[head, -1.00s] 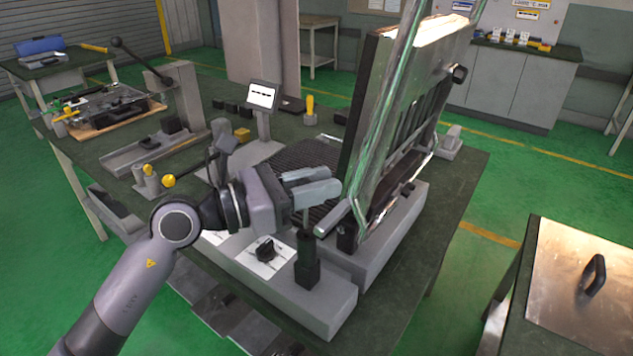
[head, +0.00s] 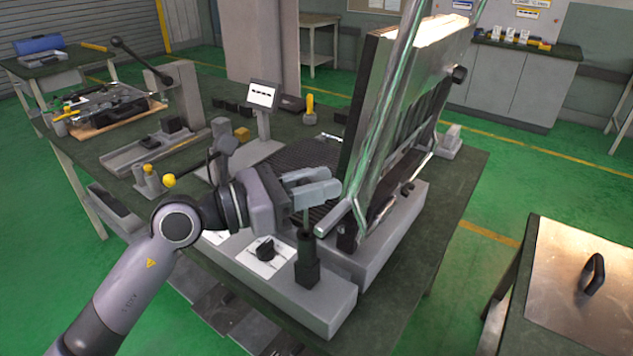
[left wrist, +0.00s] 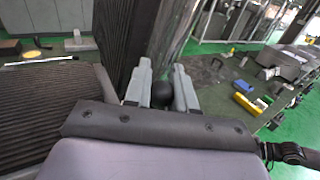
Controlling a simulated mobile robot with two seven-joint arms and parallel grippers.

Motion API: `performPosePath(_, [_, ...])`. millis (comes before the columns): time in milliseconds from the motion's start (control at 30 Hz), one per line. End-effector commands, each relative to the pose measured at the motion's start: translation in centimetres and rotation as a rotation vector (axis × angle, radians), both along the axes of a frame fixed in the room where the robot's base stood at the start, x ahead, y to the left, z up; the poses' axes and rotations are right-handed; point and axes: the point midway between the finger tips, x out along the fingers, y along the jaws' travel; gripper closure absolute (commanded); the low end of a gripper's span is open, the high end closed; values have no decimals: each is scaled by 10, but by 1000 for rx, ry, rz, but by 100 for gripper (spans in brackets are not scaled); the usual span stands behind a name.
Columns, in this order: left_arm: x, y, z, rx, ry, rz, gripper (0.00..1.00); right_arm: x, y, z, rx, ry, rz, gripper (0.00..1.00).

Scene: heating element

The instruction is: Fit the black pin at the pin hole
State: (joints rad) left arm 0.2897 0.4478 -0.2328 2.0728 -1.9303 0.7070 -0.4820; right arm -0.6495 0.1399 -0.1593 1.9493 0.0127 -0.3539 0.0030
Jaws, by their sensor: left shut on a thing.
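My left gripper (head: 318,187) is above the front edge of the grey base in the head view. In the left wrist view its two fingers (left wrist: 163,92) are closed about a round black end (left wrist: 164,96), which I take to be the black pin. A dark upright piece (head: 306,246) stands directly below the fingers, on a square black foot (head: 307,274) on the grey base. I cannot tell where the pin ends and the foot begins, and the pin hole itself is hidden. My right gripper is not in view.
The tilted hinged press plate (head: 362,110) with its shiny bar handle (head: 385,130) stands close to the right of my gripper. A black knob (head: 265,249) sits on the base to the left. A small display (head: 262,95) stands behind on the green bench.

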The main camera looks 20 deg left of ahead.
Motion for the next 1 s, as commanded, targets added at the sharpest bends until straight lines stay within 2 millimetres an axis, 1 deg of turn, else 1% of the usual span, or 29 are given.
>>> performPosePath(667, [0, 0, 0, -1, -1, 1, 100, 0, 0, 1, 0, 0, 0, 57])
performPosePath(1000, [0, 0, -8, -1, -1, 1, 100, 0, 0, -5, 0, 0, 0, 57])
